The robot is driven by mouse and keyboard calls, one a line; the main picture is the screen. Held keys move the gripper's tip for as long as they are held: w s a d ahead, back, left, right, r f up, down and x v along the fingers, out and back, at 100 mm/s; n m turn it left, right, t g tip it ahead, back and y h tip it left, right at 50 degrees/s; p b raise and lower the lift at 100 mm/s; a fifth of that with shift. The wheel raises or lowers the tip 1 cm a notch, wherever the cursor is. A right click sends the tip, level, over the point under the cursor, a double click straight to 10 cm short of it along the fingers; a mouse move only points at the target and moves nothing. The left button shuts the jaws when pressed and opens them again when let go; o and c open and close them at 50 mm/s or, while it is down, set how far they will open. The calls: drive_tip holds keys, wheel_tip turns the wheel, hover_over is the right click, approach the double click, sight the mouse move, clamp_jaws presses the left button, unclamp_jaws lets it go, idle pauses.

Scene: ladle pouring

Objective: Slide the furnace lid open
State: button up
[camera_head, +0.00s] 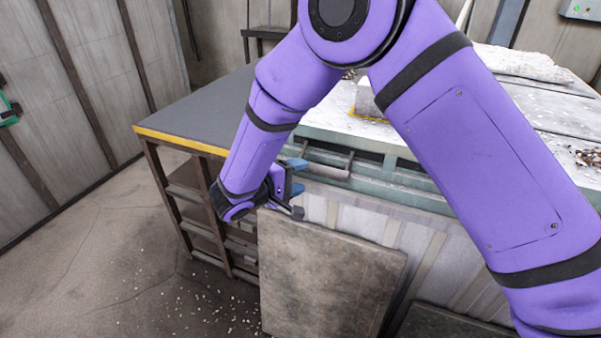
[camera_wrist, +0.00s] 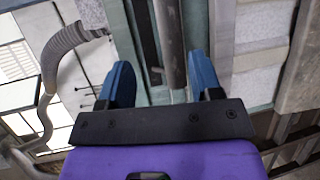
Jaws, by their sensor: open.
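The furnace (camera_head: 420,190) has a green-grey rim and a pale ribbed side, and its top is strewn with white grit. A grey horizontal bar (camera_head: 326,170), which looks like a handle, sits at its front left rim. I cannot tell the lid's outline because my purple arm covers much of the top. My gripper (camera_head: 296,176) is open at the left end of this bar, its blue fingers spread. In the wrist view, the dark bar (camera_wrist: 171,40) runs away from me between the lines of the two fingers, nearer the right one. I cannot tell whether either finger touches it.
A dark tabletop with a yellow edge (camera_head: 185,143) stands left of the furnace on a brown frame. A worn grey slab (camera_head: 325,275) leans against the furnace front below my gripper. A ribbed hose (camera_wrist: 72,38) shows at left in the wrist view. The floor at left is open.

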sight(313, 172)
drive_tip(key=shift+t, duration=0.4)
drive_tip(key=x, duration=0.3)
drive_tip(key=f+x, duration=0.1)
drive_tip(key=x, duration=0.2)
drive_tip(key=a+x, duration=0.1)
drive_tip(key=x, duration=0.2)
drive_tip(key=shift+w+f, duration=0.35)
drive_tip(key=shift+w, duration=0.05)
drive_tip(key=shift+c, duration=0.4)
clamp_jaws()
